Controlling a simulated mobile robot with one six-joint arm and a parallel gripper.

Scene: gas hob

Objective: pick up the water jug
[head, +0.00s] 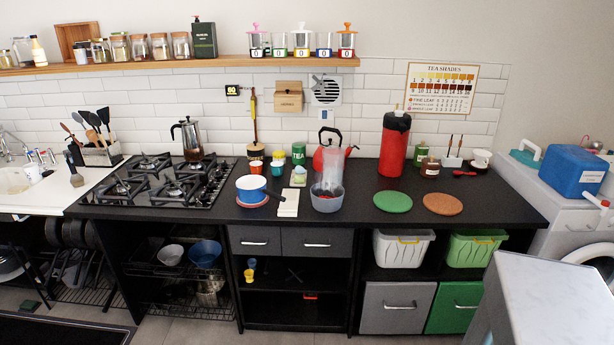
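A clear, tall jug-like vessel (328,166) shows on the black counter, right of the middle. A grey bowl (327,201) is at its lower end; I cannot tell whether the vessel stands in the bowl or behind it. A red kettle (320,157) with a black handle is partly hidden behind the clear vessel. My gripper is not in view.
A gas hob (160,182) with a moka-style pot (191,141) is at left. A blue pot (252,187), a red flask (395,143), a green round mat (393,202) and a brown one (442,204) share the black counter. A pale-topped block (560,300) stands at front right.

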